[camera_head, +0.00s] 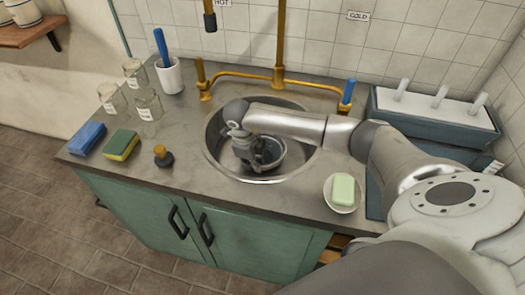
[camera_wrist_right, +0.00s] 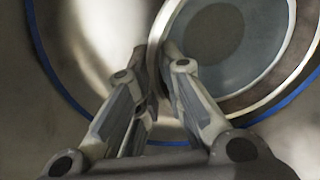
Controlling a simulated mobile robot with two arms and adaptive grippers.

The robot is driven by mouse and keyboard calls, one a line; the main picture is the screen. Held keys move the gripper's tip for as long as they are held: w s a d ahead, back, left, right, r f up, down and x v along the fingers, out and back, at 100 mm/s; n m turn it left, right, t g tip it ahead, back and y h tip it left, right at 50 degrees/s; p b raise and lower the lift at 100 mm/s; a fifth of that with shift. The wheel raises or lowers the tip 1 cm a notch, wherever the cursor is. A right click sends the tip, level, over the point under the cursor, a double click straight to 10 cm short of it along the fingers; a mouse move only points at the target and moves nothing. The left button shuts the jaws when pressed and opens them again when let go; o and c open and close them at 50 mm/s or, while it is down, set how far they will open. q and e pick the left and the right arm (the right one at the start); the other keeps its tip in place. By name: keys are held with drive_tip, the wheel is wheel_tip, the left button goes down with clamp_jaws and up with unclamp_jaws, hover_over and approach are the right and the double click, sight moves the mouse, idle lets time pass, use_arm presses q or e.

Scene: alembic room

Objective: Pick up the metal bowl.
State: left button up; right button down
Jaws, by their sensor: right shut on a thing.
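The metal bowl (camera_head: 272,153) is grey with a pale rim and is inside the round sink basin in the head view. My right gripper (camera_head: 252,158) reaches down into the sink at the bowl's left side and covers part of it. In the right wrist view the bowl (camera_wrist_right: 235,75) shows at upper right, with a darker round centre. My right gripper's fingers (camera_wrist_right: 155,65) are shut on the bowl's rim there, one finger on each side of the wall. I cannot tell whether the bowl touches the sink's bottom. My left gripper is not in view.
The sink (camera_head: 218,163) is set in a grey counter (camera_head: 210,200). A brass faucet (camera_head: 278,78) stands behind it. Sponges, glass jars and a white cup (camera_head: 170,78) stand farther left.

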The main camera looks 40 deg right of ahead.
drive_tip(key=shift+r, duration=0.2)
idle(0.5)
drive_tip(key=shift+w+r, duration=0.1)
drive_tip(key=shift+r, duration=0.75)
wheel_tip(320, 180, up, 8)
drive_tip(key=b, duration=0.1)
idle(0.5)
wheel_tip(320, 180, up, 7)
drive_tip(key=w+a+p, duration=0.1)
drive_tip(key=a+p, duration=0.1)
drive_tip(key=p, duration=0.1)
drive_tip(key=shift+w+a+p, duration=0.15)
drive_tip(key=shift+a+p, duration=0.2)
drive_tip(key=shift+a, duration=0.05)
drive_tip(key=shift+f, duration=0.1)
